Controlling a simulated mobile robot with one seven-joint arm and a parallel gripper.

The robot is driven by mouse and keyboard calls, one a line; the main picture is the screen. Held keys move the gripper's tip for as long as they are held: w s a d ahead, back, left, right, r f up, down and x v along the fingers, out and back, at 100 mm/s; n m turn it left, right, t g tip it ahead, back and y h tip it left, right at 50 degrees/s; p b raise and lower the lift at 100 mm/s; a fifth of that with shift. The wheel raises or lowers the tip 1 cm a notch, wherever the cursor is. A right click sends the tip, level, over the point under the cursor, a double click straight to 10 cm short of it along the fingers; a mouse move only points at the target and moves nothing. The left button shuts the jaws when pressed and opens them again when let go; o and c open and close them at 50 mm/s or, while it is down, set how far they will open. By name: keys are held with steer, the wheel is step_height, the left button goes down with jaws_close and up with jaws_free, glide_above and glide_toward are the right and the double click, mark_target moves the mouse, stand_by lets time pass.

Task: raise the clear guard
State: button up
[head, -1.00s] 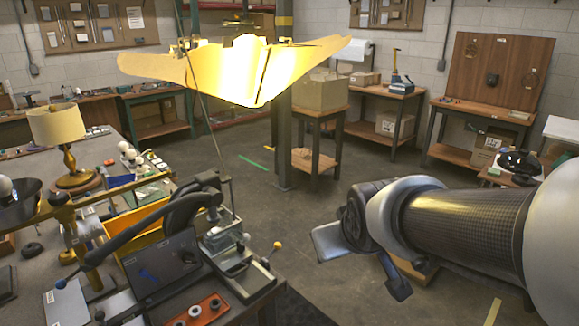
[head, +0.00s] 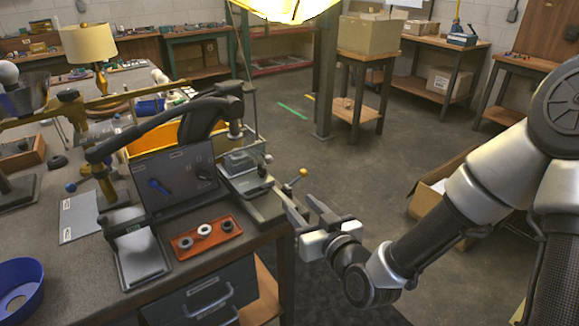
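A small bench press (head: 243,172) stands at the right end of the workbench. A lever with a yellow ball knob (head: 303,173) sticks out to the right of the press. My gripper (head: 298,200) is just off the bench's right edge, below the yellow knob. Its two fingers are apart with nothing between them, and it appears clear of the press and guard.
An orange-red tray (head: 208,236) with several rings lies in front of the press. A bright yellow lamp shade (head: 285,8) hangs above. Floor right of the bench is open, with a carton (head: 430,200).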

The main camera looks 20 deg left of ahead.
steer(key=m+t, duration=0.1)
steer(key=b, duration=0.2)
glide_toward(270, 162)
steer(key=shift+t+y, duration=0.3)
steer(key=shift+y, duration=0.1)
steer(key=x, duration=0.5)
steer(key=f+x, duration=0.1)
steer(key=x, duration=0.2)
steer(key=shift+w, duration=0.25)
steer(key=shift+r, duration=0.1)
jaws_close()
